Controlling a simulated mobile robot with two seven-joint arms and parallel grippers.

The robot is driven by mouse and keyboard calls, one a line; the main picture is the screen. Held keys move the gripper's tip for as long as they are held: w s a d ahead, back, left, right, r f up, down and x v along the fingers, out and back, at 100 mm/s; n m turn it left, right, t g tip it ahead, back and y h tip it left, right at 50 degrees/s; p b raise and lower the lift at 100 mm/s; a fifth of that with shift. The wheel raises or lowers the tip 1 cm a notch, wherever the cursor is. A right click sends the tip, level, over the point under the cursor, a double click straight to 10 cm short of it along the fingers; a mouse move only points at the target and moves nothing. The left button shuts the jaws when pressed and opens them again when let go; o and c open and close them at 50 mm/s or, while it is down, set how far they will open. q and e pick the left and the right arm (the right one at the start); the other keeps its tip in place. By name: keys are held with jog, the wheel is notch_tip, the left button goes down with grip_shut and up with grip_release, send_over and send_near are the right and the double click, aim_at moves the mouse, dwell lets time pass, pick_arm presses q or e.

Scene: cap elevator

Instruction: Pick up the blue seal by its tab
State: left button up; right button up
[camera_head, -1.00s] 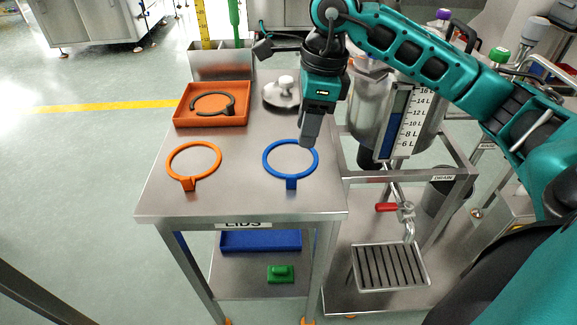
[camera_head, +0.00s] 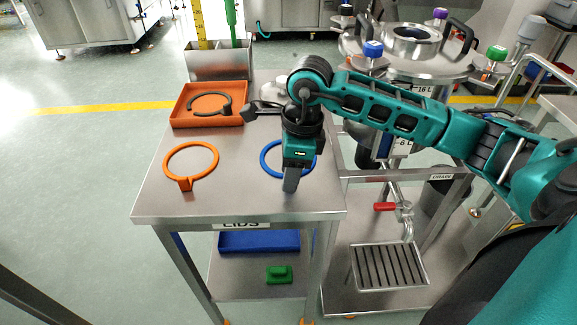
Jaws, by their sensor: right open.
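The blue seal (camera_head: 265,161) is a ring lying flat on the steel table (camera_head: 230,200), on its right side. My right gripper (camera_head: 291,184) points down over the near side of the ring, where the tab is. The gripper and wrist hide the tab and much of the ring's middle. The gripper is open; I cannot see whether its fingers are beside the tab or above it. My left gripper is not in view.
An orange ring seal (camera_head: 190,147) lies to the left. An orange tray (camera_head: 180,121) with a dark ring stands behind it. A metal lid (camera_head: 271,92) is partly hidden behind my arm. A steel tank (camera_head: 405,65) stands right. The table's front middle is clear.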

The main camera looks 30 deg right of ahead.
grip_shut()
dwell(0.5)
notch_tip(320, 180, up, 26)
jog(key=p, duration=0.7)
jog(key=shift+f, duration=0.2)
dwell(0.4)
